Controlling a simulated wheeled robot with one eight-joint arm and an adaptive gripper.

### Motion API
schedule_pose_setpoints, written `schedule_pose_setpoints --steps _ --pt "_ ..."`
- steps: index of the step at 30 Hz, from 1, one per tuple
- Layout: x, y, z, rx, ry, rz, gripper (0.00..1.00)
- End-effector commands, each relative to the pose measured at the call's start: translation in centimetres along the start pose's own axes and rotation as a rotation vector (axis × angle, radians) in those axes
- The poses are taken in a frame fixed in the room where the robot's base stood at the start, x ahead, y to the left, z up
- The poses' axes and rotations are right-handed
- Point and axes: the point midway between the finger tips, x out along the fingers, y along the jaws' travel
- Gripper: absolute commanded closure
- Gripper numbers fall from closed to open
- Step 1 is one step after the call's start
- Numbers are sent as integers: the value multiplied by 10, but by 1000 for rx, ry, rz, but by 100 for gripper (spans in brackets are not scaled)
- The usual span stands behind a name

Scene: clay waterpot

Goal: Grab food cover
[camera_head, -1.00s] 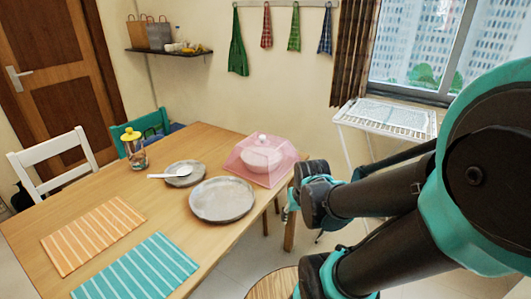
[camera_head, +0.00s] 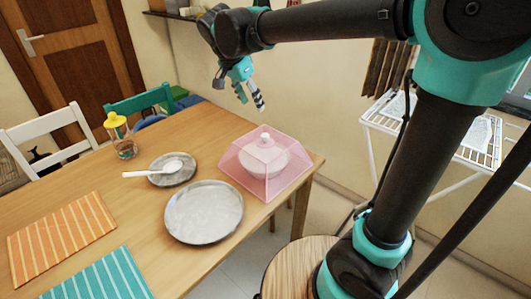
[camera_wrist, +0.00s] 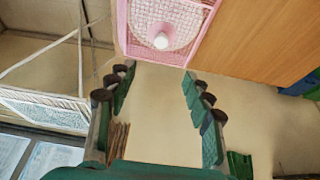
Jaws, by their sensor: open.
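The pink see-through food cover (camera_head: 245,162) stands on the wooden table (camera_head: 150,225) near its right end. A pale bowl (camera_head: 268,158) shows beneath it, and a white knob (camera_head: 264,137) tops it. My gripper (camera_head: 256,100) is above and a little behind the cover, pointing down, apart from it and empty. In the wrist view, my gripper (camera_wrist: 158,88) has its two fingers spread wide. The cover (camera_wrist: 130,40) and its knob (camera_wrist: 161,41) lie beyond the fingertips, at the top of that view.
A grey plate (camera_head: 204,212) sits just left of the cover. A smaller plate (camera_head: 180,178) with a white spoon (camera_head: 150,172) and a yellow-lidded jar (camera_head: 122,140) stand farther left. A white drying rack (camera_head: 465,140) and a round wooden stool (camera_head: 275,275) are to the right.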

Motion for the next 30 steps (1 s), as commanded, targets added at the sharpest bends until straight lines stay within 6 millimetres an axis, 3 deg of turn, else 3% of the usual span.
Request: schedule_pose_setpoints --steps 15,26,30 --pt "95 0 0 5 1 1 49" --pt "125 0 1 3 0 1 49" --pt "145 -1 4 4 0 1 49"
